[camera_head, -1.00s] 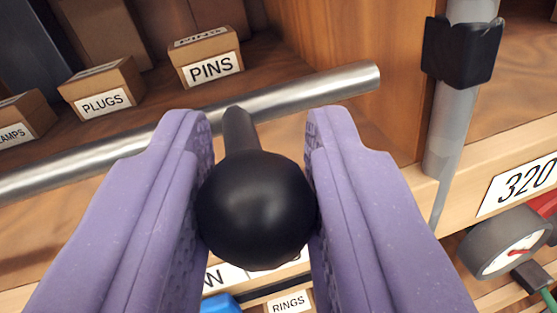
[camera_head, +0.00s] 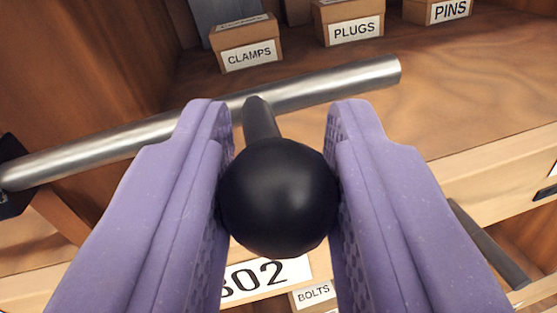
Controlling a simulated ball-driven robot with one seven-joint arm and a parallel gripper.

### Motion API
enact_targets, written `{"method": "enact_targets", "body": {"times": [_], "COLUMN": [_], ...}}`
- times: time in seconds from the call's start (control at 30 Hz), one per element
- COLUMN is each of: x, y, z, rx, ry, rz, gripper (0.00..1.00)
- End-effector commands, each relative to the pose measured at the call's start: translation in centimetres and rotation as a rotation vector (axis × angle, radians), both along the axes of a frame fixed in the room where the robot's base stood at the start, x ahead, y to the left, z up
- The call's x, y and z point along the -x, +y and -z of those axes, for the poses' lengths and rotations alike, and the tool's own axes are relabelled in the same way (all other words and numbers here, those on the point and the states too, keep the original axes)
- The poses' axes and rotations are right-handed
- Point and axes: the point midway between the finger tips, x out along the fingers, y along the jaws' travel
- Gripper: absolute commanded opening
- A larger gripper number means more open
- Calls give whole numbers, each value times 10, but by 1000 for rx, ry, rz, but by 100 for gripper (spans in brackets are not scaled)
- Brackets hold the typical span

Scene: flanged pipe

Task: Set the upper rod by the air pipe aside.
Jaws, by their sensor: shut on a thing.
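My gripper (camera_head: 279,112) is shut on the black ball knob (camera_head: 278,197) of a metal rod. The rod (camera_head: 330,84) is a smooth silver bar, joined to the knob by a short dark stem (camera_head: 261,120). It slants across the view in front of the shelf, its right end free and higher, its left end at the left edge of the picture. The purple fingers hide part of the bar. The air pipe is not in view now.
Boxes marked CLAMPS (camera_head: 247,43), PLUGS (camera_head: 350,24) and PINS (camera_head: 438,10) stand on the wooden shelf behind. A black piece (camera_head: 12,205) shows at the left edge, beside the rod's end; contact is unclear. A dark bar (camera_head: 490,245) shows low at right.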

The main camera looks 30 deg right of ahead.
Motion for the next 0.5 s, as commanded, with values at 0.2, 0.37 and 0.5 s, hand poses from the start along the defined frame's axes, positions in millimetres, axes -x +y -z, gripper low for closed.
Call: {"method": "enact_targets", "body": {"times": [0.2,0.37,0.5], "x": [-18,-23,-24], "y": [29,37,39], "z": [-2,-1,-1], "rx": [0,1,2], "ry": [-2,-2,-2], "rz": [-2,0,1], "gripper": [0,0,0]}}
